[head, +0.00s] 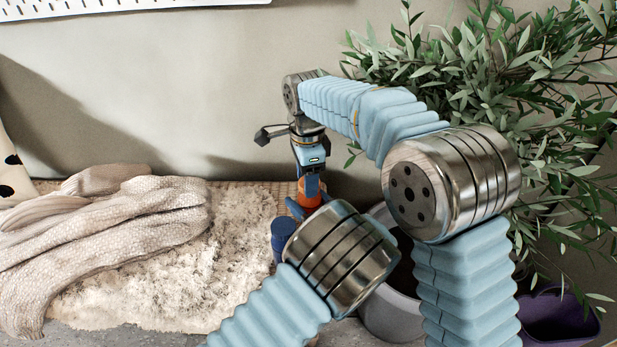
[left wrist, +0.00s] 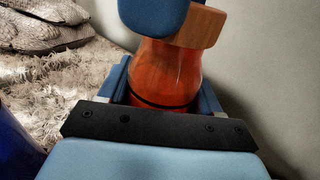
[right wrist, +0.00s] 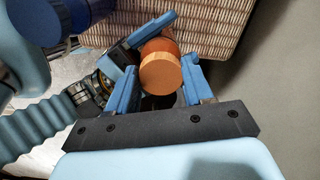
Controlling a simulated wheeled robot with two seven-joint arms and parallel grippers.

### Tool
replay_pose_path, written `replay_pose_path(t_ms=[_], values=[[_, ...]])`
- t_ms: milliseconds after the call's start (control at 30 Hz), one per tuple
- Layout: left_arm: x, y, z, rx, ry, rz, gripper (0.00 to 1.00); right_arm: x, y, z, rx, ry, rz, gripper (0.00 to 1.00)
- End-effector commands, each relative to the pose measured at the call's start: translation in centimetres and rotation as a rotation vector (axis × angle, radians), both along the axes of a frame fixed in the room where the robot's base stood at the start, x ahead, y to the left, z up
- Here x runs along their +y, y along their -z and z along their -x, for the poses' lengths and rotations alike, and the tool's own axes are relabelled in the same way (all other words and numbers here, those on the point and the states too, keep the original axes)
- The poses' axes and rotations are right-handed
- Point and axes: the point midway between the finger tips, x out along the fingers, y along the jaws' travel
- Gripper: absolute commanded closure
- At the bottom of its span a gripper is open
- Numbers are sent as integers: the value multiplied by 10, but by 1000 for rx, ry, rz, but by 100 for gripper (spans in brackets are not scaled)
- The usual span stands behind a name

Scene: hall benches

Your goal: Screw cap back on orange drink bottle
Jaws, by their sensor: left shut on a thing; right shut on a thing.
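The orange bottle (head: 313,202) stands at the back of the bench, mostly hidden behind my grippers. My left gripper (left wrist: 163,88) is shut on the bottle's body; the bottle (left wrist: 166,72) shows upright between its fingers. My right gripper (head: 311,182) reaches down from above and is shut on the wood-coloured cap (right wrist: 160,76). In the left wrist view the cap (left wrist: 203,27) sits at the bottle's top, partly behind a blue finger, and looks slightly tilted. Whether its thread is engaged I cannot tell.
A dark blue jar (head: 284,238) stands close to the left of the bottle. A shaggy rug (head: 185,262) and a knitted throw (head: 120,215) cover the bench on the left. A grey pot (head: 390,312) with a leafy plant (head: 510,80) stands right; the wall is close behind.

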Motion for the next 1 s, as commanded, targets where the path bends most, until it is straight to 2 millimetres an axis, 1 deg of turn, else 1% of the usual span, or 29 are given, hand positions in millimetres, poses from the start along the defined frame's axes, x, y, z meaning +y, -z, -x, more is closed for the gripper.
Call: replay_pose_path(t_ms=[33, 133, 233, 433, 467, 600, 633, 867, 933, 1000], values=[[0, 0, 0, 1, 0, 1, 100, 1, -1, -1, -2, 71, -1, 81], [0, 0, 0, 1, 0, 1, 100, 0, -1, -1, -3, 174, -1, 81], [0, 0, 0, 1, 0, 1, 100, 0, -1, -2, -3, 202, -2, 81], [0, 1, 0, 1, 0, 0, 100, 0, -1, -2, -3, 200, -2, 81], [0, 1, 0, 1, 0, 0, 100, 0, -1, -2, -3, 200, -2, 48], [0, 1, 0, 1, 0, 0, 100, 0, -1, -1, -2, 198, -1, 26], [0, 1, 0, 1, 0, 0, 100, 0, -1, -1, -2, 198, -1, 24], [0, 0, 0, 1, 0, 0, 100, 0, 0, -1, -1, 197, 0, 24], [0, 0, 0, 1, 0, 0, 100, 0, -3, -2, -3, 197, -2, 24], [0, 0, 0, 1, 0, 0, 100, 0, -11, -2, -3, 197, -2, 24]])
